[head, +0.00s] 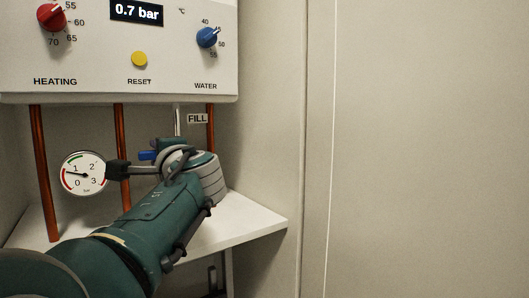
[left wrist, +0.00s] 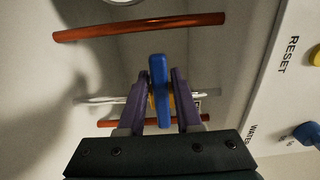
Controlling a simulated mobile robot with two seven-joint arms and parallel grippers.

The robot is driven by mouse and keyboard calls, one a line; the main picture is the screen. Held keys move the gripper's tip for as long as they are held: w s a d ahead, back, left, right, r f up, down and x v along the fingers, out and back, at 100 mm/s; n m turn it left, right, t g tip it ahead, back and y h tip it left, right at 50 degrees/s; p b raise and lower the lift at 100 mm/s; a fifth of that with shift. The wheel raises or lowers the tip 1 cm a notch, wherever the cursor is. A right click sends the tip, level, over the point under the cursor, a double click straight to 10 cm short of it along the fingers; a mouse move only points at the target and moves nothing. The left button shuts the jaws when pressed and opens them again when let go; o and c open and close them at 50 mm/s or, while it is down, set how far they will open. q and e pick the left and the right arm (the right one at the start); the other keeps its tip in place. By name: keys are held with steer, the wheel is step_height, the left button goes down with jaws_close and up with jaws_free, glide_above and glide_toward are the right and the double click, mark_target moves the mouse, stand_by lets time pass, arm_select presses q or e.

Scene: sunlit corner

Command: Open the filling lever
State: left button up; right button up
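The filling lever (left wrist: 160,80) is a blue bar with yellow showing behind it in the left wrist view. It lies crosswise to the grey fill pipe (head: 177,120). In the head view a blue end of it (head: 147,155) shows beside my wrist. My left gripper (left wrist: 160,76) has its two purple fingers on either side of the lever, with narrow gaps visible. Whether a finger touches it is hard to tell. My right gripper is not in view.
The boiler panel (head: 120,92) with its knobs hangs just above my wrist. Copper pipes (head: 44,180) and a round gauge (head: 84,173) are to the left. A white shelf (head: 250,222) is below. The wall (head: 430,150) at right is bare.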

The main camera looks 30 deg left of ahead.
arm_select(q)
jaws_close()
stand_by(1.0)
